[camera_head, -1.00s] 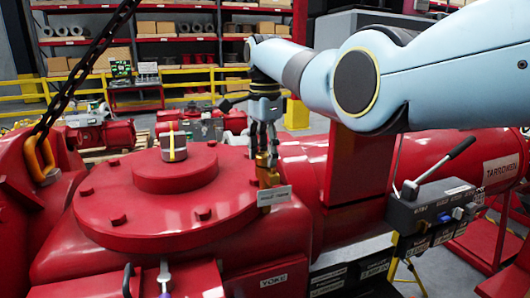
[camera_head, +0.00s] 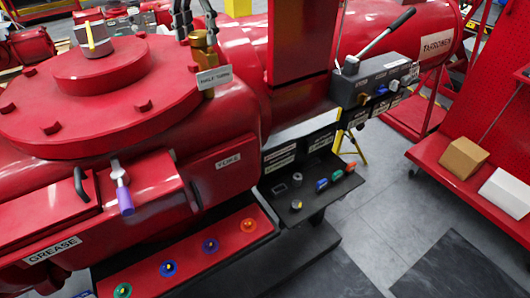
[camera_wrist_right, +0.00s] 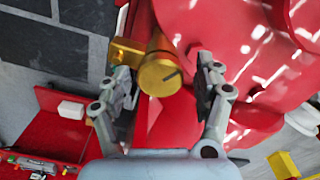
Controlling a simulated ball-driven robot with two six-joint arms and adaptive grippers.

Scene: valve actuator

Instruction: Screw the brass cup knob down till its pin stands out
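The brass cup knob (camera_head: 203,48) stands upright at the right side of the big red flanged housing, behind a small label plate. In the right wrist view its round brass face (camera_wrist_right: 158,73) carries a short dark mark; I cannot tell whether this is the pin. My right gripper (camera_head: 196,18) comes down over the knob from the top edge of the head view. In the right wrist view the gripper (camera_wrist_right: 165,78) is open, with one finger on each side of the knob and a visible gap on the right. My left gripper is out of view.
A lever box (camera_head: 372,84) stands right of the housing. A purple-handled lever (camera_head: 122,192) and a red tray (camera_head: 190,255) with coloured knobs are in front. A red cart (camera_head: 455,150) with boxes stands at right. Grey floor is clear between.

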